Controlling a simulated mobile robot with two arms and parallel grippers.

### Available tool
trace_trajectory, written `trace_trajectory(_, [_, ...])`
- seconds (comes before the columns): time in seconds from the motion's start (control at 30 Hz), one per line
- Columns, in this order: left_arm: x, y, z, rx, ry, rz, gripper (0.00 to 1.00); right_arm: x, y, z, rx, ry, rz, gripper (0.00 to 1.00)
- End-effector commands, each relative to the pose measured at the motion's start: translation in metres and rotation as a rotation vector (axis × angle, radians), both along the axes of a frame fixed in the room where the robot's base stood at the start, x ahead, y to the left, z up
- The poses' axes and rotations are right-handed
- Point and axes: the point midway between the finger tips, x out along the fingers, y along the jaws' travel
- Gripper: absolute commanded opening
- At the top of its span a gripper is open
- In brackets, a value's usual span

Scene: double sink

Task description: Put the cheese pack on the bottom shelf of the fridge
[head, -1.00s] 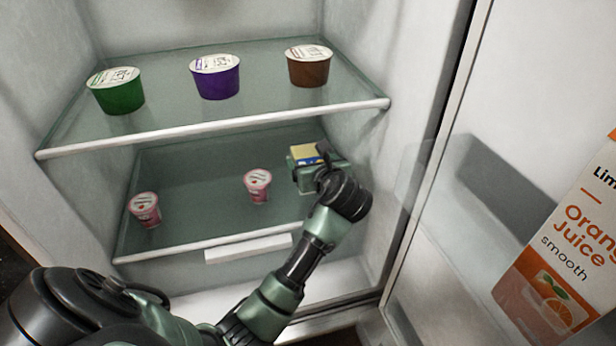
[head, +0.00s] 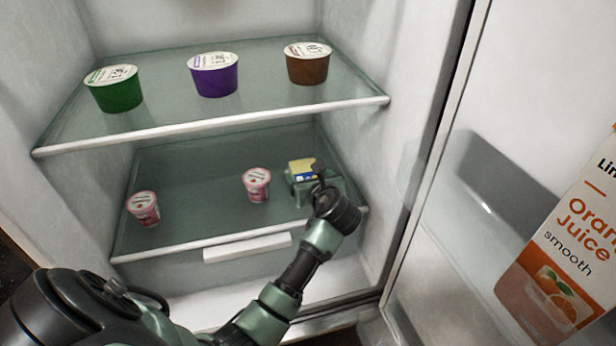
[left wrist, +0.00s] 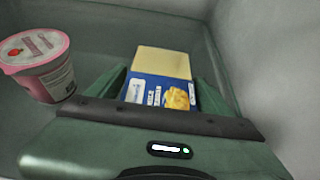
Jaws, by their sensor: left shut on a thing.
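The cheese pack (head: 302,167), yellow with a blue label, is at the right side of the fridge's bottom shelf (head: 200,185). It also shows in the left wrist view (left wrist: 162,75), between the fingers. My left gripper (head: 308,180) is shut on the cheese pack and reaches in low over the shelf from the front. Whether the pack's underside touches the shelf is hidden by the gripper. My right gripper is not in view.
A pink yogurt cup (head: 257,185) stands just left of my left gripper, and another (head: 143,208) farther left. The upper shelf (head: 210,124) holds green, purple and brown tubs. The fridge wall is close on the right. Orange juice (head: 560,250) is in the open door.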

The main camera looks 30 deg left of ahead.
Motion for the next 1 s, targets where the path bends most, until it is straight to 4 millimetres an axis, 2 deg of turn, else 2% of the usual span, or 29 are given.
trace_trajectory(0.07, [0.000, 0.000, 0.000, 0.003, -0.001, 0.000, 0.20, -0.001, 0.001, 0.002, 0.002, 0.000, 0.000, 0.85])
trace_trajectory(0.1, [0.000, 0.000, -0.002, 0.001, 0.001, 0.000, 0.92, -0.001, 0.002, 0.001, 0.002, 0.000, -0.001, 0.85])
trace_trajectory(0.13, [0.000, 0.000, -0.002, 0.001, 0.001, 0.000, 1.00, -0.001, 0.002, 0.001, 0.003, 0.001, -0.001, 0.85])
trace_trajectory(0.43, [0.000, 0.000, 0.000, 0.000, -0.001, 0.000, 1.00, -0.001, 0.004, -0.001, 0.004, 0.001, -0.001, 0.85])
trace_trajectory(0.53, [-0.006, -0.007, 0.004, 0.000, 0.001, -0.001, 1.00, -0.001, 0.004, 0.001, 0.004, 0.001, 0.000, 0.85])
trace_trajectory(1.0, [-0.061, -0.072, 0.040, 0.000, 0.000, -0.001, 1.00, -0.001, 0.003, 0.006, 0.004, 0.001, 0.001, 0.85])
